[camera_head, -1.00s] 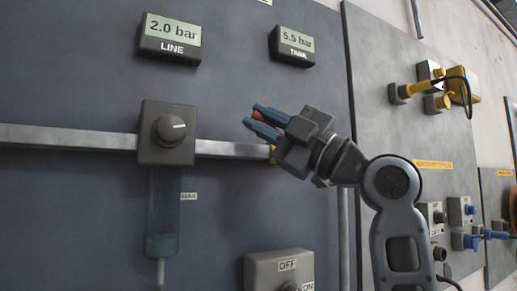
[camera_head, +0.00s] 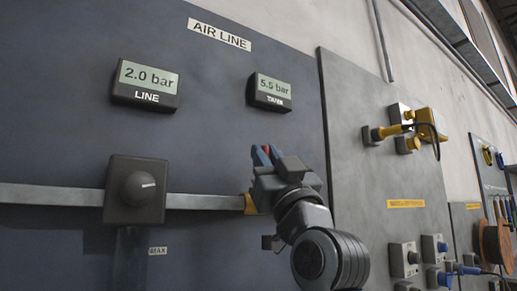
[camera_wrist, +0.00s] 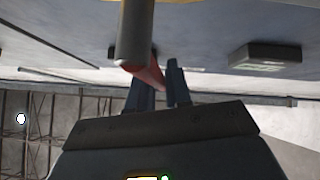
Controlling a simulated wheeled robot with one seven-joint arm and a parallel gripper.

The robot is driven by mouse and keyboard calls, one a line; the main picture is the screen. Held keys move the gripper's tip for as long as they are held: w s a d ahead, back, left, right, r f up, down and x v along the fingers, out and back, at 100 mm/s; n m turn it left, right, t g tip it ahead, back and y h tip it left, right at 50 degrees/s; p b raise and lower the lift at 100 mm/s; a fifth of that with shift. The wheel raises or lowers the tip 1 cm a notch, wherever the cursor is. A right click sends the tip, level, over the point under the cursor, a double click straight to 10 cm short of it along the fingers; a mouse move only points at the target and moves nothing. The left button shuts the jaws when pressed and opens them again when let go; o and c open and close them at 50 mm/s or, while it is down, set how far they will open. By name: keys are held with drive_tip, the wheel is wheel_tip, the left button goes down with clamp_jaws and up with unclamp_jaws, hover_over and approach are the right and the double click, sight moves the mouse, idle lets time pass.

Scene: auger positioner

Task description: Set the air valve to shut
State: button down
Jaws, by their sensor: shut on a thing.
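My gripper (camera_head: 266,156) is shut on this red handle and points upward. In the wrist view the red handle (camera_wrist: 150,74) runs between the fingers, beside the grey pipe (camera_wrist: 135,35). Most of the handle and its pivot are hidden.
The LINE display (camera_head: 146,84) reads 2.0 bar and the TANK display (camera_head: 270,92) reads 5.5 bar. A dark regulator knob (camera_head: 138,189) sits on the pipe at left. Another grey panel (camera_head: 382,180) with yellow fittings stands to the right.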

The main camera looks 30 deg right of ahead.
drive_tip(key=shift+d+m+g+h+p, duration=0.2)
drive_tip(key=shift+d+m+h, duration=0.1)
drive_tip(key=shift+m+h, duration=0.55)
drive_tip(key=shift+d+m+g+h+p, duration=0.1)
drive_tip(key=shift+d+m+h+p, duration=0.15)
drive_tip(key=shift+m+h, duration=0.6)
drive_tip(key=shift+f, duration=0.1)
drive_tip(key=c, duration=1.2)
unclamp_jaws()
drive_tip(key=shift+o, duration=0.2)
drive_tip(key=b+v, duration=0.2)
drive_tip(key=v, duration=0.5)
drive_tip(key=shift+s+f, duration=0.25)
drive_tip(key=shift+s, duration=0.05)
